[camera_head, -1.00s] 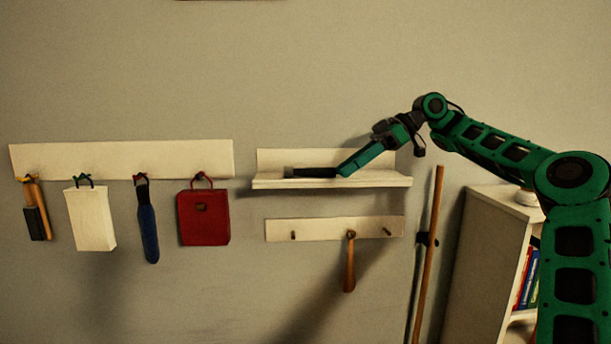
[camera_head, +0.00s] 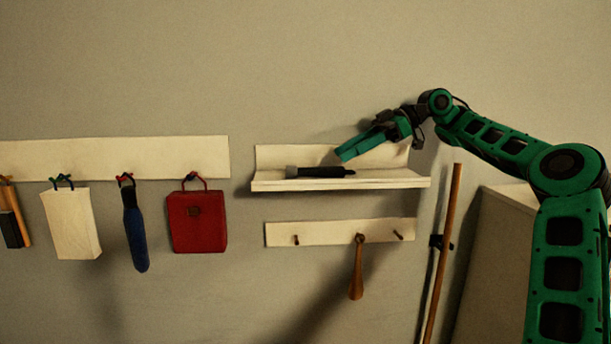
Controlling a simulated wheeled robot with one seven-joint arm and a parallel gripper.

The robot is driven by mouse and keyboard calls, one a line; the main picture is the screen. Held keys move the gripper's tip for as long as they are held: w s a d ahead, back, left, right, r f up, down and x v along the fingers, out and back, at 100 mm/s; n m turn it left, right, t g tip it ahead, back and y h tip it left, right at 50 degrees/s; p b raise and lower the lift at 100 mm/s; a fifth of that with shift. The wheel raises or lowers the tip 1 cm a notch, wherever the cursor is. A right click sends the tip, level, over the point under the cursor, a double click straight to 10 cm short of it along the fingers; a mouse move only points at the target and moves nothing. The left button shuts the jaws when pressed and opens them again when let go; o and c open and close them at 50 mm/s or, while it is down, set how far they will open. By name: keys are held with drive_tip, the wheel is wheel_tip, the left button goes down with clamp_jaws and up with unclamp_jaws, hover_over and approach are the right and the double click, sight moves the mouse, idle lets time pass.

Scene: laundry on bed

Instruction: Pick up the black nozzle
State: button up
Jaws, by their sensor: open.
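A black nozzle (camera_head: 322,172) with a grey left end lies on its side on the small white wall shelf (camera_head: 395,181). My gripper (camera_head: 342,156) has green fingers. It comes in from the right, with its fingertips just above the right part of the nozzle in the picture. The gripper holds nothing. The nozzle shows almost whole, and the fingers look apart from it, though the exact depth between them is hard to tell.
A brown shoehorn (camera_head: 357,272) hangs on a peg rail (camera_head: 330,233) below the shelf. A wooden pole (camera_head: 444,245) stands at the right beside a cabinet (camera_head: 489,270). A red bag (camera_head: 197,222), a blue item (camera_head: 135,232) and a white bag (camera_head: 70,222) hang at the left.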

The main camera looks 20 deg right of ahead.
sight(318, 172)
drive_tip(key=shift+x, duration=1.2)
drive_tip(key=shift+s+f+x, duration=0.1)
drive_tip(key=shift+s+x, duration=0.05)
drive_tip(key=shift+x, duration=1.1)
drive_tip(key=shift+s+f+x, duration=0.15)
drive_tip(key=shift+s+x, duration=0.05)
drive_tip(key=shift+x, duration=1.1)
drive_tip(key=shift+c, duration=0.3)
clamp_jaws()
